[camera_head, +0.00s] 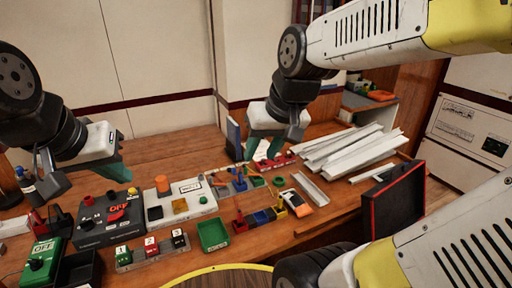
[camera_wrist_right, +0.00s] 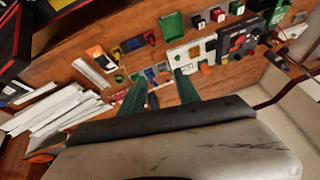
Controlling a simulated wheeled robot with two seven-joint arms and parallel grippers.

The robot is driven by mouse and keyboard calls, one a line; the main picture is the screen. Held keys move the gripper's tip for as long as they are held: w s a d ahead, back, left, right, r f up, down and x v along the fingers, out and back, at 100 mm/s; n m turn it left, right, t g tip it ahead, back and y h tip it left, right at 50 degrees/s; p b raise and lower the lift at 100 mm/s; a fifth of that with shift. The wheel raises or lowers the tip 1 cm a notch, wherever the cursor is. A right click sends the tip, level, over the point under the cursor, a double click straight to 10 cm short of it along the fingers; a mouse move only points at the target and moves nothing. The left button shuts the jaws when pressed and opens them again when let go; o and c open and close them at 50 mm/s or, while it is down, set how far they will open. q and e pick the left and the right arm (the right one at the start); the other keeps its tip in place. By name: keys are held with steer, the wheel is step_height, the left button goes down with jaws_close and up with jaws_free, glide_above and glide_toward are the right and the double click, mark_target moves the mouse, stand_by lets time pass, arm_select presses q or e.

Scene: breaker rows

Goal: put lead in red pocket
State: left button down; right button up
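A row of small coloured holders stands mid-table, with a red one (camera_head: 240,222) at its left end, then blue (camera_head: 262,216) and yellow (camera_head: 280,208). I cannot tell for sure whether the red one is the red pocket. A thin orange-red piece (camera_head: 217,172) lies behind the row; whether it is the lead is unclear. My left gripper (camera_head: 82,168) hangs over the left side, fingers apart, empty.
A green tray (camera_head: 213,235) is in front, beside several coloured switch blocks (camera_head: 152,247). Control boxes (camera_head: 108,218) stand at left. White strips (camera_head: 345,150) are piled at right. A black red-edged panel (camera_head: 393,205) stands at the right edge. Bare wood lies at the back left.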

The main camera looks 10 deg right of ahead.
steer(key=shift+t, duration=0.6)
steer(key=s, duration=0.1)
steer(key=s+r, duration=0.1)
steer(key=s, duration=0.2)
steer(key=shift+d+r, duration=0.1)
steer(key=shift+r, duration=0.25)
steer(key=shift+c, duration=0.2)
